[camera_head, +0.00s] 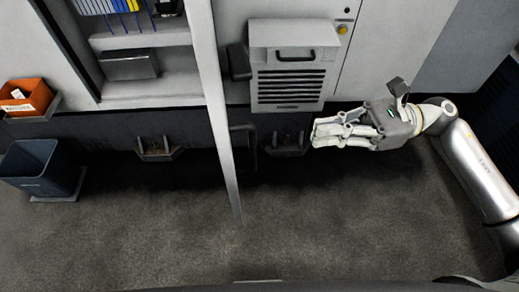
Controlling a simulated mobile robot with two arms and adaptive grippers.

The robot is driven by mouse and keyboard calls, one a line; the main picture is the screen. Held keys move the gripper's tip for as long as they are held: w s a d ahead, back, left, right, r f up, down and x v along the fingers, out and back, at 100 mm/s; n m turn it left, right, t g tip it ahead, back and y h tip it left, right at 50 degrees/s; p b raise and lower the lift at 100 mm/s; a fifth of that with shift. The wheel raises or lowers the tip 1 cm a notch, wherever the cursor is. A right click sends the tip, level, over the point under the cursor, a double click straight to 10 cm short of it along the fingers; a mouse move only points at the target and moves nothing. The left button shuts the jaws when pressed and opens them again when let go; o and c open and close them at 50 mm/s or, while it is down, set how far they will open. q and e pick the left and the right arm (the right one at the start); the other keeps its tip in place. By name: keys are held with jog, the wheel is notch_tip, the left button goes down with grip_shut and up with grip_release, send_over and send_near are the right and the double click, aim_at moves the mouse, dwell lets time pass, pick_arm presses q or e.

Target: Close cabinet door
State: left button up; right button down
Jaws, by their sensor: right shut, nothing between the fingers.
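The cabinet door (216,105) is a pale grey panel seen nearly edge-on. It stands open, sticking out from the cabinet front toward me. To its left the cabinet's open inside (170,62) shows shelves with blue and yellow upright items and a grey box. My right gripper (320,133) comes in from the right with its fingers pointing left. It is shut and empty, to the right of the door and apart from it. My left gripper is not in view.
A vented grey unit (287,68) with a black handle projects from the front right of the door. An orange bin (27,97) and a dark blue bin (40,168) stand at the left. The grey floor (150,235) in front is clear.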

aim_at(255, 140)
jog(key=a+p, duration=0.2)
jog(key=a, duration=0.2)
jog(key=s+a+p, duration=0.1)
jog(key=a+p, duration=0.1)
jog(key=a, duration=0.2)
jog(key=a+p, duration=0.2)
jog(key=a, duration=0.2)
jog(key=shift+s+a+r+p, duration=0.15)
jog(key=shift+s+a+p, duration=0.05)
jog(key=shift+p, duration=0.2)
jog(key=shift+s+a+f, duration=0.1)
jog(key=shift+a+f, duration=0.1)
jog(key=shift+a, duration=0.5)
